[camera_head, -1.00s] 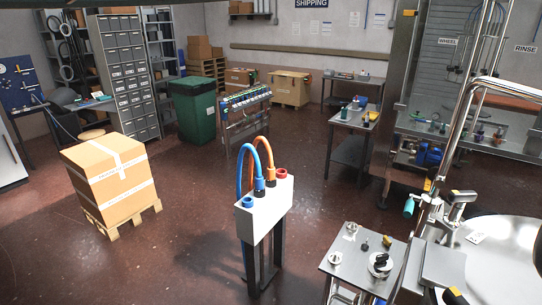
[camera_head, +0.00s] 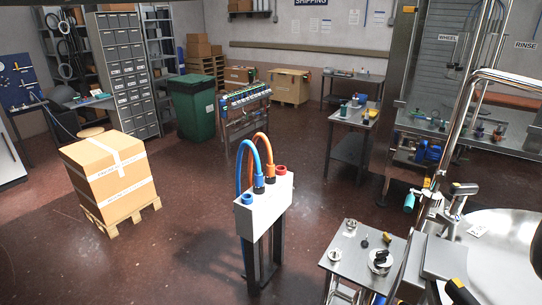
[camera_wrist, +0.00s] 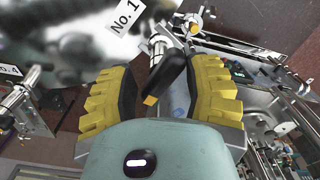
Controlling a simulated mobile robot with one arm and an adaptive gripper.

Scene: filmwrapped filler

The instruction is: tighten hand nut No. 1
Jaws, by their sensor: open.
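In the wrist view the two yellow-and-black fingers of my gripper (camera_wrist: 162,80) are spread apart. A black handle with a yellow tip (camera_wrist: 168,76) shows between them, with space to the right finger; whether it touches the left finger is unclear. It joins a metal rod beside a white label reading "No. 1" (camera_wrist: 126,17), so it appears to be hand nut No. 1. In the head view, black-and-yellow handles stand at the round steel vessel (camera_head: 495,232), one upper (camera_head: 461,189) and one lower (camera_head: 459,291). My gripper cannot be made out there.
A steel side table (camera_head: 357,258) with small fittings stands left of the vessel. A bent steel pipe (camera_head: 510,78) rises above it. A white hose post (camera_head: 264,213) and a carton (camera_head: 105,180) on a pallet stand further left, with open floor around them.

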